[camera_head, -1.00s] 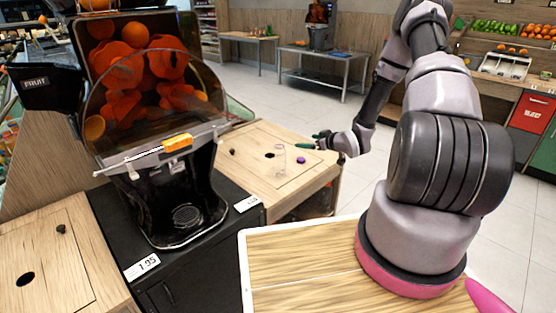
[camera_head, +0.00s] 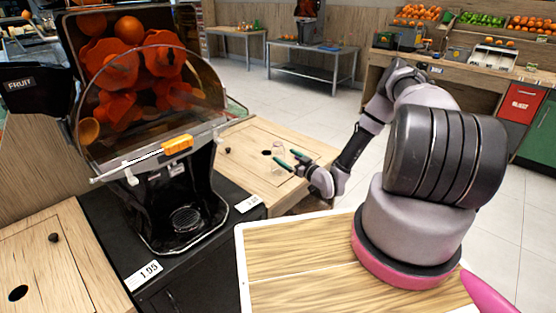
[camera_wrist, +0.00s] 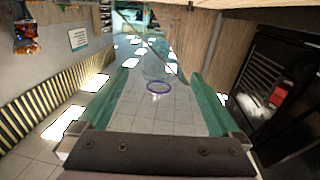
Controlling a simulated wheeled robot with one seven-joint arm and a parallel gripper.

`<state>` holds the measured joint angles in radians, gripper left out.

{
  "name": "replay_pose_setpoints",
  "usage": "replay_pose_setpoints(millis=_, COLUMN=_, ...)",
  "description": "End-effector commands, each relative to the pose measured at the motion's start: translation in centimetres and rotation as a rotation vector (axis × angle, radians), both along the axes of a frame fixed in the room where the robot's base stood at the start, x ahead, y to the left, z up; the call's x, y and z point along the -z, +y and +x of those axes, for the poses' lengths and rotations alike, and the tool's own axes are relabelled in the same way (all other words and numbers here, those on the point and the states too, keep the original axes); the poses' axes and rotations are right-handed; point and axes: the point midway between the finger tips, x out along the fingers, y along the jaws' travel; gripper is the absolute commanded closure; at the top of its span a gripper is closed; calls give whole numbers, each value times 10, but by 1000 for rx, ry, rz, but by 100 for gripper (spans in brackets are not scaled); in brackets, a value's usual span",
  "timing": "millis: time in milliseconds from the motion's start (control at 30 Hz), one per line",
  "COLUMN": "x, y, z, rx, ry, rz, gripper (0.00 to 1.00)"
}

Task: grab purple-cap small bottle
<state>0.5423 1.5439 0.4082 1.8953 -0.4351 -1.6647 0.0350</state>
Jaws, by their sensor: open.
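A small clear bottle (camera_head: 278,151) stands on the wooden counter right of the juicer in the head view. In the wrist view, a see-through bottle shape with a purple ring (camera_wrist: 158,87) shows between the finger lines; its outline is faint. My gripper (camera_head: 289,159) is open, its two green fingers pointing left toward the bottle, close in front of it. In the wrist view, my gripper (camera_wrist: 158,75) has its fingers wide apart on either side of the purple ring. I cannot tell whether they touch the bottle. No separate purple cap shows in the head view now.
The orange juicer (camera_head: 150,130) stands left of the bottle on a black cabinet. The wooden counter (camera_head: 250,180) has a dark round hole and a small dark knob. A fruit stand with crates stands at the back right. The tiled floor is clear.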

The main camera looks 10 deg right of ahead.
Motion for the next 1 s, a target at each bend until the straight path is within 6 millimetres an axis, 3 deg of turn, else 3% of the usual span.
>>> replay_pose_setpoints(millis=333, x=0, y=24, z=40, rx=-1, ry=-1, rz=-3, gripper=0)
replay_pose_setpoints(millis=633, x=0, y=26, z=45, rx=1, ry=0, rz=-1, gripper=0)
replay_pose_setpoints(millis=667, x=0, y=26, z=45, rx=1, ry=0, rz=-1, gripper=4)
replay_pose_setpoints(millis=867, x=0, y=26, z=45, rx=1, ry=0, rz=-1, gripper=80)
replay_pose_setpoints(millis=900, x=0, y=26, z=45, rx=1, ry=0, rz=-1, gripper=85)
replay_pose_setpoints(millis=1000, x=0, y=26, z=45, rx=1, ry=0, rz=-1, gripper=85)
